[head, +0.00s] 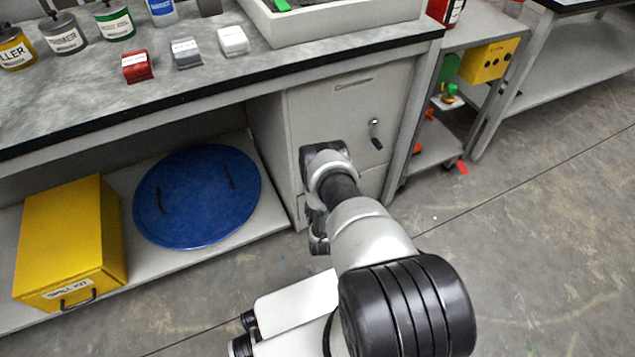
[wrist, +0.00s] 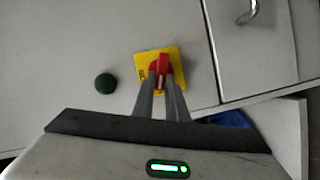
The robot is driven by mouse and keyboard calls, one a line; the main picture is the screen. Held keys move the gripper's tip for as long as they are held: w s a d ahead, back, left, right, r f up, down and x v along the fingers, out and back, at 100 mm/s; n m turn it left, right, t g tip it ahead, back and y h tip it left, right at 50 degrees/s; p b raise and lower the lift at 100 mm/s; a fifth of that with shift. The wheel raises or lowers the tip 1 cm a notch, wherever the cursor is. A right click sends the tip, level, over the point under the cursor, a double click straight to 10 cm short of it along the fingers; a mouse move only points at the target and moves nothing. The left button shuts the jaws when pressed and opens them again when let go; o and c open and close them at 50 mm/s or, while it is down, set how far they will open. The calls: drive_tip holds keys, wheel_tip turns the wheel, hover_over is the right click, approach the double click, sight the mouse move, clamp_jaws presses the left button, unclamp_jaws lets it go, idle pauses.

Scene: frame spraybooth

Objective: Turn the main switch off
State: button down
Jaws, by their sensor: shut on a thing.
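The main switch shows in the wrist view as a red handle (wrist: 163,61) on a yellow square plate (wrist: 146,61), on a light grey panel. The handle points roughly up and down in that picture. My gripper (wrist: 161,83) has its two fingers closed on the red handle, one on each side. The fingers cover the handle's lower part. In the head view my arm reaches to the grey cabinet front (head: 350,100) under the bench, and my wrist hides the switch there.
A metal hook-shaped handle (head: 375,135) is on the cabinet to the right. A blue lid (head: 197,195) and yellow spill kit box (head: 70,240) rest on the lower shelf.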

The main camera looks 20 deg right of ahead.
drive_tip(key=shift+w+a+f+n+t+h, duration=0.15)
drive_tip(key=shift+n+t, duration=0.1)
drive_tip(key=shift+n, duration=0.3)
drive_tip(key=shift+s+d+f+n+t+h, duration=0.1)
drive_tip(key=shift+n+t, duration=0.1)
drive_tip(key=shift+n, duration=0.4)
drive_tip(key=shift+w+a+f+n+t+h, duration=0.15)
drive_tip(key=shift+n+t, duration=0.1)
drive_tip(key=shift+n, duration=0.3)
drive_tip(key=shift+d+r, duration=0.1)
drive_tip(key=shift+d, duration=0.05)
drive_tip(key=c, duration=1.8)
unclamp_jaws()
drive_tip(key=shift+s, duration=0.1)
drive_tip(key=shift+o, duration=0.2)
drive_tip(key=shift+s, duration=0.1)
